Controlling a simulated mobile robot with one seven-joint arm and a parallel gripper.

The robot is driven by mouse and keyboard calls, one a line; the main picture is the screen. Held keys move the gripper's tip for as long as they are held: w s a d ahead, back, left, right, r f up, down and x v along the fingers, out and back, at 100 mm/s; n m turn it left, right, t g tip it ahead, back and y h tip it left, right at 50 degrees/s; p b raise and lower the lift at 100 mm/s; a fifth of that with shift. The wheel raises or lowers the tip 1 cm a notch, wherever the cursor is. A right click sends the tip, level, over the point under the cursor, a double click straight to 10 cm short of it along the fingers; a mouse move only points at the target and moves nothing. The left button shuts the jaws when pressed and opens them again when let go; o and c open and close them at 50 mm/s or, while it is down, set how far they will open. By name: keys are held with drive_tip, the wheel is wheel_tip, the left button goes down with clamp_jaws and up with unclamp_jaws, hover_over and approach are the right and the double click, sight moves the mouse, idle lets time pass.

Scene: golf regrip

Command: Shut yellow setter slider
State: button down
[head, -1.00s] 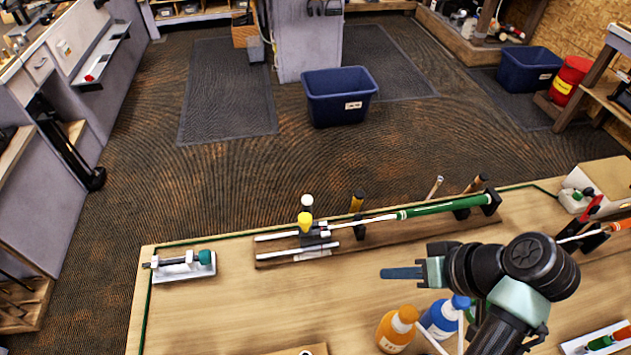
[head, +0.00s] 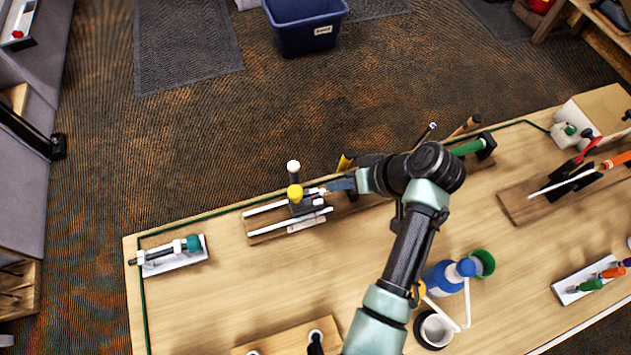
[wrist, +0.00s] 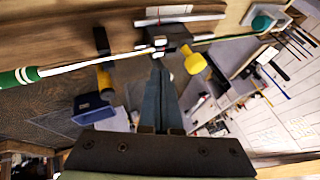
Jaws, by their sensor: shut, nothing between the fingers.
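The yellow-knobbed setter slider (head: 295,192) stands on a dark block (head: 303,206) on the rail fixture at the bench's far edge. In the wrist view the yellow knob (wrist: 195,63) is to the right of the fingertips. My gripper (head: 332,186) is shut and empty, its blue fingers pointing left at the slider's right side in the head view. The fingertips (wrist: 159,68) are close to the dark block; I cannot tell whether they touch it. A club with a green grip (head: 467,147) lies along the fixture, partly hidden by my arm.
A white knob (head: 293,167) stands just behind the yellow one. White rails (head: 265,208) run left of the block. A small tool on a white tray (head: 175,256) sits at left. A blue bottle (head: 446,277) and green cup (head: 482,262) stand right of my arm.

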drive_tip(key=p, duration=0.3)
hover_over(313, 203)
drive_tip(key=shift+w+d+f, duration=0.15)
drive_tip(key=shift+d+f, duration=0.15)
drive_tip(key=shift+f, duration=0.4)
drive_tip(key=shift+b, duration=0.3)
drive_tip(key=shift+a, duration=0.35)
drive_tip(key=s+a+p, duration=0.1)
drive_tip(key=s+a, duration=0.1)
drive_tip(key=a, duration=0.3)
drive_tip(key=shift+a+p, duration=0.3)
drive_tip(key=shift+a, duration=0.05)
